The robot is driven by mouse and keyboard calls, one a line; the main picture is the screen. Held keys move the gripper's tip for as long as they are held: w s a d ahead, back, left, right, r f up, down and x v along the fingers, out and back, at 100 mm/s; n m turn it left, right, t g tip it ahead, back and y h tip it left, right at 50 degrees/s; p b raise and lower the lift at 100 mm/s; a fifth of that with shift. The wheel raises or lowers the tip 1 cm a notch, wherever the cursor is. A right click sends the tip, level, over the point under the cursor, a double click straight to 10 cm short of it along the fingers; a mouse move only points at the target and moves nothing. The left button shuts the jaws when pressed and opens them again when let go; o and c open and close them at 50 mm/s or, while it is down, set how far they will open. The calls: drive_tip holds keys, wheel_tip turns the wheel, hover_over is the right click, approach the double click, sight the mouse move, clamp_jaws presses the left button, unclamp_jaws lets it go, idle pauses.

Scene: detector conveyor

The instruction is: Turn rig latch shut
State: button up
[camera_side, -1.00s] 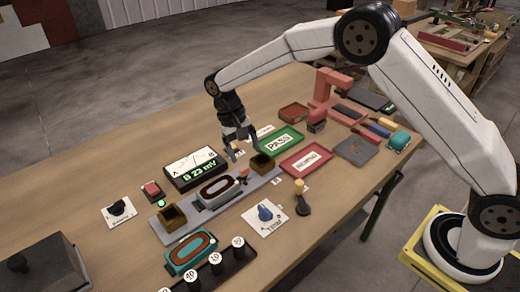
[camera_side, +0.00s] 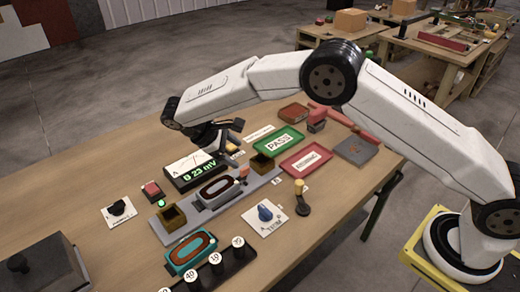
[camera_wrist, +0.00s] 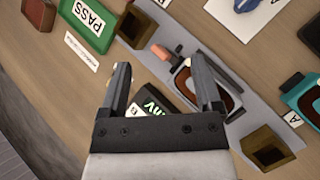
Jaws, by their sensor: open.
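A small pink-red latch handle (camera_side: 243,171) stands at the cradle's right end. In the wrist view the latch handle (camera_wrist: 162,51) points up and left from the cradle (camera_wrist: 180,80), in line with the gap between my fingertips. My gripper (camera_side: 237,148) is open and empty, above and behind the latch in the side view. In the wrist view both fingers (camera_wrist: 161,66) are spread, with nothing between them; I cannot tell the exact height gap.
Brass-coloured open boxes (camera_side: 173,217) (camera_side: 262,163) stand at both rail ends. A meter (camera_side: 195,172) reading 23 mV sits behind the rig, partly under my gripper. A green PASS tray (camera_side: 280,141), a red tray (camera_side: 306,158) and a blue knob (camera_side: 266,212) are nearby.

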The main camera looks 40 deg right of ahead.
drive_tip(key=a+r+n+t+h, duration=0.2)
drive_tip(key=a+n+h, duration=0.4)
drive_tip(key=n, duration=0.4)
drive_tip(key=shift+w+a+r+t, duration=0.15)
drive_tip(key=shift+w+r+t, duration=0.15)
drive_tip(key=shift+w+t, duration=0.25)
drive_tip(key=shift+s, duration=0.1)
drive_tip(key=s+d+m+y, duration=0.6)
drive_tip(key=d+y, duration=0.1)
drive_tip(key=d, duration=0.5)
drive_tip(key=s+d+m+t+y, duration=0.1)
drive_tip(key=s+d+m+y, duration=0.2)
drive_tip(key=s+m, duration=0.3)
drive_tip(key=s+d+m+t+y, duration=0.1)
drive_tip(key=s+d+m+y, duration=0.2)
drive_tip(key=s+m, duration=0.3)
drive_tip(key=s+d, duration=0.1)
drive_tip(key=s, duration=0.4)
drive_tip(key=shift+d+r+t, duration=0.15)
drive_tip(key=shift+d+t, duration=0.15)
drive_tip(key=shift+t, duration=0.05)
